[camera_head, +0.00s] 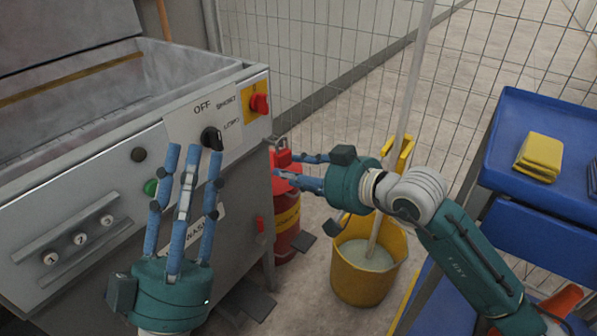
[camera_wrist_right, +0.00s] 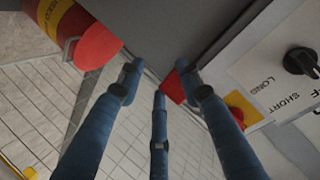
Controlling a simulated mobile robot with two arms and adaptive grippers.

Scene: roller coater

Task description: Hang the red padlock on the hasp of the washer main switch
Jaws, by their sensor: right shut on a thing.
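The red padlock (camera_head: 283,159) is at the fingertips of my right gripper (camera_head: 285,168), its grey shackle pointing up. In the right wrist view the red padlock (camera_wrist_right: 173,88) shows between the fingers of the right gripper (camera_wrist_right: 165,85), which is shut on it. The main switch, a red knob (camera_head: 260,104) on a yellow plate (camera_head: 247,97), is at the panel's right end, above and left of the padlock, apart from it. I cannot make out the hasp clearly. My left gripper (camera_head: 190,155) is open and empty, fingers upward before the panel.
A black selector knob (camera_head: 211,138) and green button (camera_head: 150,187) are on the washer panel. A red canister with a yellow band (camera_head: 287,217) stands below the padlock. A yellow mop bucket (camera_head: 365,285) and blue cart (camera_head: 500,200) are to the right. Wire fencing runs behind.

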